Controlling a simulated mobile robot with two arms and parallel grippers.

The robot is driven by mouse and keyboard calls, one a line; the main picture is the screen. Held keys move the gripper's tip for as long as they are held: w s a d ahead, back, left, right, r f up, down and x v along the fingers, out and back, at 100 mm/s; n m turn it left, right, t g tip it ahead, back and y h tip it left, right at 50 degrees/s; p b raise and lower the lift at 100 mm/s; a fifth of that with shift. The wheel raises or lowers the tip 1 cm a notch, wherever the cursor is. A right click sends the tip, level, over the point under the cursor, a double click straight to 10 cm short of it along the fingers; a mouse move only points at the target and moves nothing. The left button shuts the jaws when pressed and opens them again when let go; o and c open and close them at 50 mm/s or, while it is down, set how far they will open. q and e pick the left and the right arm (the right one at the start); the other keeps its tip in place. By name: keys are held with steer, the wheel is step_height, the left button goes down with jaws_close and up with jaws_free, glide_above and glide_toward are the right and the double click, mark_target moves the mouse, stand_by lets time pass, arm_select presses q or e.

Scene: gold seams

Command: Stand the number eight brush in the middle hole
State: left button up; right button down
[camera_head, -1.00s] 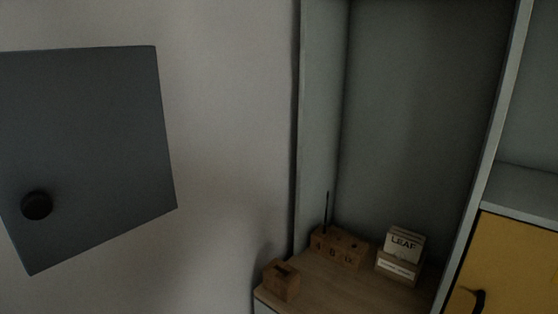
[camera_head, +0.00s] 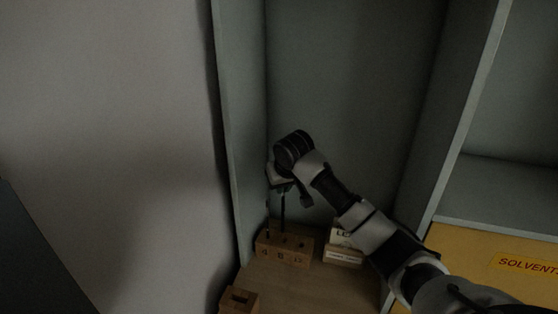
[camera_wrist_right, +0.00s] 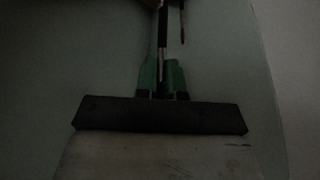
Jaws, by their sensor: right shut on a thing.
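A wooden block (camera_head: 300,258) with several holes and the numbers 4, 8 and 12 on its front stands on the shelf. A thin dark brush (camera_head: 268,218) stands upright in its left hole. My right gripper (camera_head: 283,186) is above the block, shut on a second thin dark brush (camera_head: 283,208). That brush hangs upright, its lower end at or just above the middle hole; I cannot tell if it is inside. In the right wrist view the green fingertips (camera_wrist_right: 162,76) close around the held brush (camera_wrist_right: 162,28), and the other brush (camera_wrist_right: 182,22) shows beside it. My left gripper is out of view.
A box with a LEAF card (camera_head: 341,257) stands right of the block, partly hidden by my right arm. A small slotted wooden block (camera_head: 240,299) sits at the shelf's front left. The cupboard's side wall (camera_head: 240,130) is close on the left. A yellow SOLVENT front (camera_head: 480,250) is at right.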

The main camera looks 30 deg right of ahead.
mark_target(283, 206)
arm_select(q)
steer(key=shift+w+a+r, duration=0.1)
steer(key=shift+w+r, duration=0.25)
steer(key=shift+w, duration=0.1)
arm_select(e)
steer(key=shift+w+d+f, duration=0.15)
steer(key=shift+d+f, duration=0.05)
steer(key=shift+f, duration=0.5)
steer(key=shift+w+d+f, duration=0.15)
steer(key=shift+f, duration=0.6)
steer(key=shift+w+d+f, duration=0.15)
steer(key=shift+d+f, duration=0.05)
steer(key=shift+f, duration=0.5)
steer(key=shift+f, duration=0.7)
stand_by(0.4)
steer(key=shift+f, duration=0.55)
